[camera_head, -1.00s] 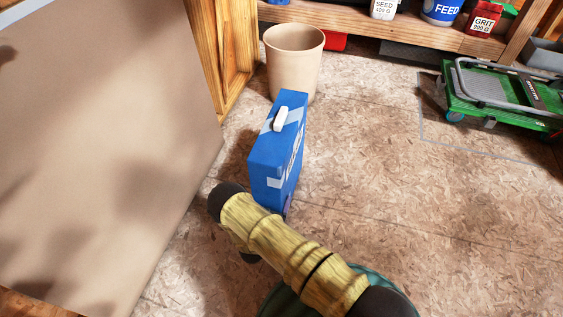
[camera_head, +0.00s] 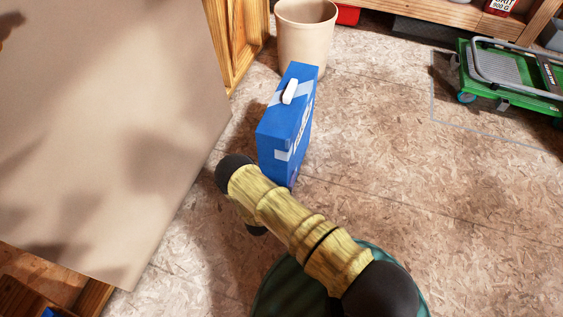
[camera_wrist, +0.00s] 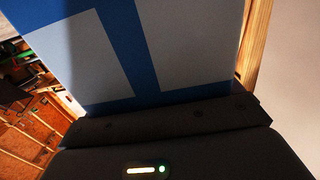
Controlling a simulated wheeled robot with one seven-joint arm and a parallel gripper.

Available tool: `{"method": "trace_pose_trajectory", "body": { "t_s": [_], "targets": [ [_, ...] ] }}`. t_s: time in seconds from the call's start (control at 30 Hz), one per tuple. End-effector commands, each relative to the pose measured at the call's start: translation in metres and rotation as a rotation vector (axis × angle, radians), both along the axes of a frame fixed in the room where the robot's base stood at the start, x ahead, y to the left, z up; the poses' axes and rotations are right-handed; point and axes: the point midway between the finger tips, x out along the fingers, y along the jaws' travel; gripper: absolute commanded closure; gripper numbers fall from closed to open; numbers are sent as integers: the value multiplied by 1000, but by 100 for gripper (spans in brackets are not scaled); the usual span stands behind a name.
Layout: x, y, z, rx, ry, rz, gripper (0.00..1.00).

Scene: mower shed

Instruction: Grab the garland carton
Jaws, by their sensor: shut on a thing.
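The garland carton (camera_head: 287,135) is a tall blue box with pale bands and a white handle on top. It looks upright in the head view, and my arm hides part of its lower end, so I cannot tell whether it touches the floor. In the wrist view the carton's blue and pale face (camera_wrist: 135,50) fills the upper middle, right against my dark gripper (camera_wrist: 168,121). My gripper is shut on the carton. Its fingertips do not show clearly, and in the head view it is hidden behind my arm.
A beige bin (camera_head: 305,38) stands just behind the carton. A large tan panel (camera_head: 110,130) is at the left. A green trolley (camera_head: 510,85) is at the upper right, within a grey floor outline. A wooden shelf (camera_head: 450,14) runs along the back. The floor right of the carton is clear.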

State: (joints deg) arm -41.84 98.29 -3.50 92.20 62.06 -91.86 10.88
Motion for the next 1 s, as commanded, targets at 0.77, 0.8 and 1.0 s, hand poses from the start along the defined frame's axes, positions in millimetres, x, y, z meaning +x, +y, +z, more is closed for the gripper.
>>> {"method": "trace_pose_trajectory", "body": {
  "t_s": [0.77,0.8,1.0],
  "targets": [
    [2,-2,100,-1,-5,-5,56],
    [2,-3,100,-1,-6,-6,56],
    [2,-3,99,-1,-6,-6,56]
  ]
}}
